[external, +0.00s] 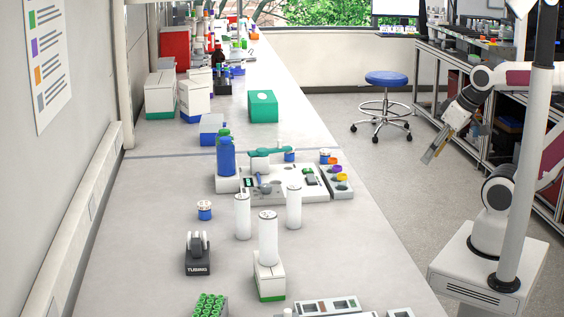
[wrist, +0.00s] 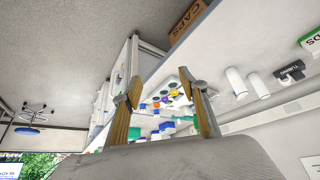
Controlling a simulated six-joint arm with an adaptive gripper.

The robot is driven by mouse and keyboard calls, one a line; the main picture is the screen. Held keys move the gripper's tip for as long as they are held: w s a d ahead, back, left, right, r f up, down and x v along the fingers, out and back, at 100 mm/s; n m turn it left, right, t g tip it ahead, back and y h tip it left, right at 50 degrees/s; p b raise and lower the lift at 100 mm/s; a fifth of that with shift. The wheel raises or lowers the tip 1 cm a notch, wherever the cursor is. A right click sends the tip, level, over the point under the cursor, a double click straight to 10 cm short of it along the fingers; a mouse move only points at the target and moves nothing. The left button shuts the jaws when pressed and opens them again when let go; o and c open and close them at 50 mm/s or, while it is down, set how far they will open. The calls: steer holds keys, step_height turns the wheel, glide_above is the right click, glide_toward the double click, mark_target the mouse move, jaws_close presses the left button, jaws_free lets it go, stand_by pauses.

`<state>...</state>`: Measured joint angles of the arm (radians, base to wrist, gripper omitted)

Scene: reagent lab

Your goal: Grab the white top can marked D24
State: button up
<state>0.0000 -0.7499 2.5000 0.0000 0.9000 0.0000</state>
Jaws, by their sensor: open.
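Small cans with white tops and blue bodies stand on the bench in the external view: one alone (external: 204,210) left of the tall white cylinders, one (external: 289,156) behind the white instrument tray, and one (external: 324,156) near the tray's right corner. I cannot read D24 on any of them. Tall white cylinders (external: 242,216) also have pale tops with unreadable markings. My gripper (external: 433,151) is raised over the floor, right of the bench and away from every can. In the wrist view its two fingers (wrist: 165,100) are apart with nothing held between them.
A white instrument tray (external: 270,190), a blue bottle (external: 226,157) and a black tubing holder (external: 198,262) stand around the cans. A green box (external: 263,106) is farther back. A blue stool (external: 386,78) stands on the floor. The wrist view shows a brown CAPS box (wrist: 187,20).

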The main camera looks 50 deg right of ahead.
steer(key=shift+o, duration=0.6)
steer(key=shift+a, duration=0.1)
